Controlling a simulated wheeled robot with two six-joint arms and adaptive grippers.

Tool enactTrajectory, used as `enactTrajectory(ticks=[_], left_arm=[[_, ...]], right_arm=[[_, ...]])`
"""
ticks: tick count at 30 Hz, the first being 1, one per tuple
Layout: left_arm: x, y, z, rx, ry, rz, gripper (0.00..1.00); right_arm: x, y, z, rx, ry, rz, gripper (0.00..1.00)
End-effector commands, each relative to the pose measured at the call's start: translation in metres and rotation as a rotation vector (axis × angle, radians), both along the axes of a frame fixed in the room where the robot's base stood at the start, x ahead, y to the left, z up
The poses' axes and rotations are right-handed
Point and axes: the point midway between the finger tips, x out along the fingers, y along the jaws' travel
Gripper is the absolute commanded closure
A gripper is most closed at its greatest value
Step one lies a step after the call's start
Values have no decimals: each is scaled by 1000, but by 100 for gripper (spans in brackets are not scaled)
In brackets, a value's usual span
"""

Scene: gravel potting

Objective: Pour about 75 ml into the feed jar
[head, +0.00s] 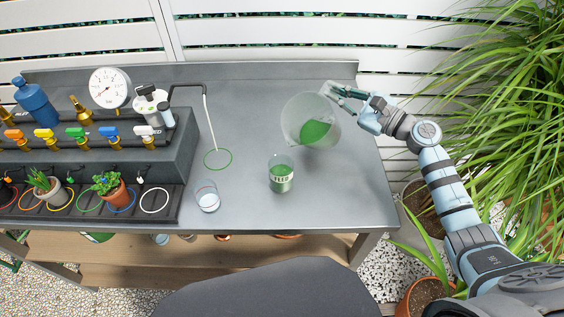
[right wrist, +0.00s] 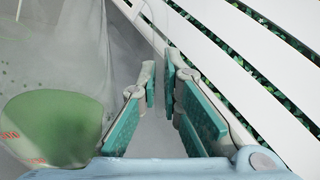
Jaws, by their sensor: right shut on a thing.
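The feed jar (head: 281,182), a small clear jar labelled FEED, stands upright on the grey bench with green liquid in it. A large translucent jug (head: 303,106) is tilted above and right of it, its lower lip close over the jar's mouth. Green liquid (head: 315,132) lies along the jug's lower side; I cannot make out a stream. My right gripper (head: 346,91) is shut on the jug at its upper right. In the right wrist view the jug (right wrist: 60,50) fills the left, with red marks partly visible; the gripped part is hard to see. My left gripper is not in view.
A small clear glass (head: 208,198) stands left of the feed jar. A thin spout (head: 208,125) hangs above a green ring (head: 218,159). A valve rack with a gauge (head: 110,88) and potted plants fills the left. The bench's right side is clear.

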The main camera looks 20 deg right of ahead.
Motion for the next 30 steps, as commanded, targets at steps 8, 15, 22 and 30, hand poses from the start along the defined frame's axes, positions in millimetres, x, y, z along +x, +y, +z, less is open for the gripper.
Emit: enactTrajectory(ticks=[8,15,22,30], left_arm=[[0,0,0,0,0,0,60],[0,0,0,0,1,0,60],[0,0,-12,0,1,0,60],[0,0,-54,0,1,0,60]], right_arm=[[0,0,1,2,-1,0,100],[0,0,1,2,-1,0,100],[5,-7,-8,49,33,0,100],[21,-31,-43,302,214,7,100]])
